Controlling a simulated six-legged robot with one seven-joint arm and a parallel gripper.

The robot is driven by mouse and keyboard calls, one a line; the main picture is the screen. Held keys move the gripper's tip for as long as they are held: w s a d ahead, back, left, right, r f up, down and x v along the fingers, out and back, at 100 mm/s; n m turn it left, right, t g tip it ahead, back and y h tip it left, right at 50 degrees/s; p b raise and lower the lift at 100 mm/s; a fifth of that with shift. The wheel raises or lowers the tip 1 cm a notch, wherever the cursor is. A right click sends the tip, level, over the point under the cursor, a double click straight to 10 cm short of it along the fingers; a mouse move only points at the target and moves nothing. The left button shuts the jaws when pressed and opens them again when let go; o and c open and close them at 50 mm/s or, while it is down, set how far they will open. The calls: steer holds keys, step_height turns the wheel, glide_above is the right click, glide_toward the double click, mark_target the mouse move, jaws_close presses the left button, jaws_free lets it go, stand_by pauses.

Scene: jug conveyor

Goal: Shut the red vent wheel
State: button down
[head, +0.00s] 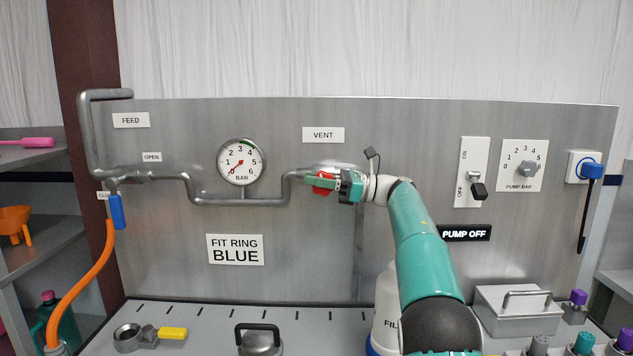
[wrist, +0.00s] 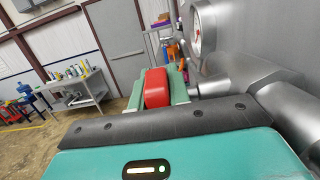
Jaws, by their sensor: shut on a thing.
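The red vent wheel (head: 323,183) sits on the pipe below the VENT label (head: 323,135). Most of it is hidden behind my gripper in the head view. My gripper (head: 334,183) reaches it from the right and is shut on it. In the wrist view the red wheel (wrist: 157,88) shows as a rounded red block between the two green fingers (wrist: 180,88). How far the wheel is turned cannot be told.
A grey pipe (head: 240,201) runs left along the panel to the feed line. A round gauge (head: 241,162) hangs above it, its needle at the low end. A pump switch (head: 474,180) and dial (head: 524,168) are at right. A counter with a white bottle (head: 386,305) lies below.

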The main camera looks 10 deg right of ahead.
steer(key=y, duration=0.3)
steer(key=shift+a+r+t, duration=0.1)
steer(key=shift+r+t, duration=0.05)
steer(key=shift+t, duration=0.15)
steer(key=c, duration=1.6)
jaws_free()
steer(key=v, duration=1.4)
steer(key=shift+r, duration=0.1)
